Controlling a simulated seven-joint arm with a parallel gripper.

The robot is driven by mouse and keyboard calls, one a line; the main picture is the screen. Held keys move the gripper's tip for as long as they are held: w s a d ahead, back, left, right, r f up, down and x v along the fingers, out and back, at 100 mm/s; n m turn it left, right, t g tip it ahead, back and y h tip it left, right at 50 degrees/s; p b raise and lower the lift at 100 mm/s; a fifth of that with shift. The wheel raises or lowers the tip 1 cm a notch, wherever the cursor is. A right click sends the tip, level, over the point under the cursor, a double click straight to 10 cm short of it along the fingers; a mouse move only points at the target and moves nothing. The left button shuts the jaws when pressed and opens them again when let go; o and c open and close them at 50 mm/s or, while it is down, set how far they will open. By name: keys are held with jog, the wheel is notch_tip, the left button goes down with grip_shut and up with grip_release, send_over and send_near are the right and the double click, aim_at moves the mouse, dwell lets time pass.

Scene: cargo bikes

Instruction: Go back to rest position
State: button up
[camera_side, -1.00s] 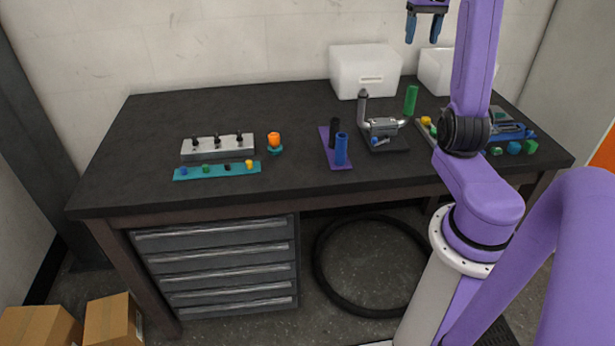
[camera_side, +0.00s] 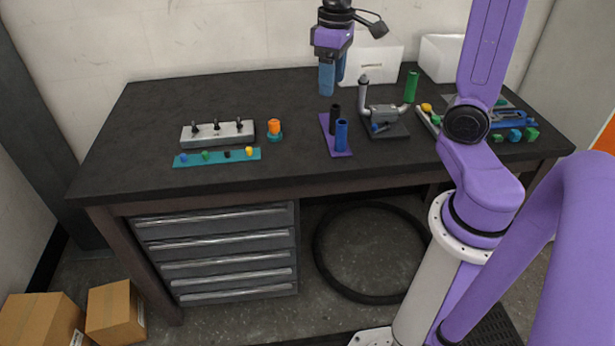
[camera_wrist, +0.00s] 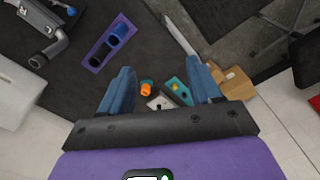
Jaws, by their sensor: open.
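My gripper (camera_side: 331,78) hangs above the back middle of the dark workbench (camera_side: 270,98), in front of the white box. Its blue fingers point down. In the wrist view my gripper (camera_wrist: 165,90) shows its two blue fingers spread apart with nothing held between them. It is clear of the bench top and of the items on it. The purple tray (camera_side: 333,146) with a black and a blue cylinder (camera_side: 341,135) stands below and in front of it.
A silver fixture (camera_side: 383,115) and a green cylinder (camera_side: 411,87) stand right of the purple tray. At left are a metal block (camera_side: 218,134), a teal strip (camera_side: 217,157) and an orange piece (camera_side: 274,127). White boxes (camera_side: 374,60) stand at the back. The bench's back left is clear.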

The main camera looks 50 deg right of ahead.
jog(key=s+a+f+n, duration=0.3)
jog(key=s+a+n, duration=0.2)
jog(key=s, duration=0.5)
jog(key=s+a+f+n, duration=0.3)
jog(key=s+a, duration=0.3)
jog(key=s, duration=0.3)
jog(key=shift+s+n, duration=0.35)
jog(key=shift+n, duration=0.55)
jog(key=shift+a, duration=0.1)
